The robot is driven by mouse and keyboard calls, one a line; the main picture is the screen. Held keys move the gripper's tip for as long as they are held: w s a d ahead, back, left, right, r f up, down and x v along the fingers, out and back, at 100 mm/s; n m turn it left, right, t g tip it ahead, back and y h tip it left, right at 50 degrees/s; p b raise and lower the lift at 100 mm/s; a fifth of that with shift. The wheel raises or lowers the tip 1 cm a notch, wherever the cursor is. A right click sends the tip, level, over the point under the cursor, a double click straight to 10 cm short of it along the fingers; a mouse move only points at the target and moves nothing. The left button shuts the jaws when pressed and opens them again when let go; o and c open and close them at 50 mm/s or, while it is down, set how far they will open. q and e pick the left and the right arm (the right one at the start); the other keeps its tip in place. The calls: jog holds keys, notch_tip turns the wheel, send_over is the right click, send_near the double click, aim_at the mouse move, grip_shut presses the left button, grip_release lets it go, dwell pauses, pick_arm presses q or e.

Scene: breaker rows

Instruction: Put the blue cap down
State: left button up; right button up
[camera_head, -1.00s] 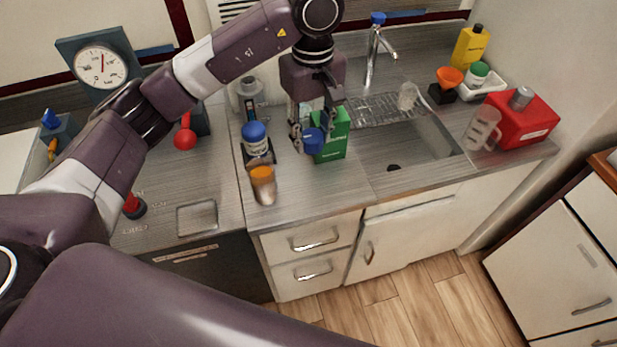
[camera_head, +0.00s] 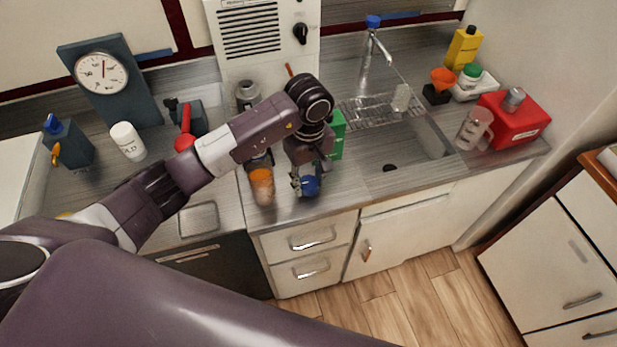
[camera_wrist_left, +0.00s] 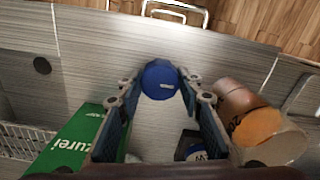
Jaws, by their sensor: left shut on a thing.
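The blue cap (camera_head: 312,186) is held at the fingertips of my left gripper (camera_head: 304,184), over the front part of the grey counter (camera_head: 330,205). In the left wrist view the blue cap (camera_wrist_left: 160,80) sits between the two fingertips, its round side facing the camera. The left gripper is shut on it. I cannot tell whether the cap touches the counter. My right gripper is not in view.
A bottle with an orange top (camera_head: 261,183) stands close left of the gripper. A green box (camera_head: 337,135) is behind it, partly hidden by my arm. The sink (camera_head: 415,150) lies to the right.

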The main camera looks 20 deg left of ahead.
aim_at(309, 182)
pick_arm(q)
jog(key=shift+f+b, duration=0.2)
jog(key=shift+b, duration=0.1)
jog(key=o, duration=1.1)
jog(key=shift+r, duration=0.1)
jog(key=shift+c, duration=0.2)
jog(key=shift+r, duration=0.1)
jog(key=shift+w+r, duration=0.1)
jog(key=shift+r, duration=0.1)
notch_tip(309, 182, up, 12)
jog(key=b, duration=0.2)
jog(key=shift+f+b, duration=0.15)
jog(key=shift+b, duration=0.25)
jog(key=shift+f, duration=0.1)
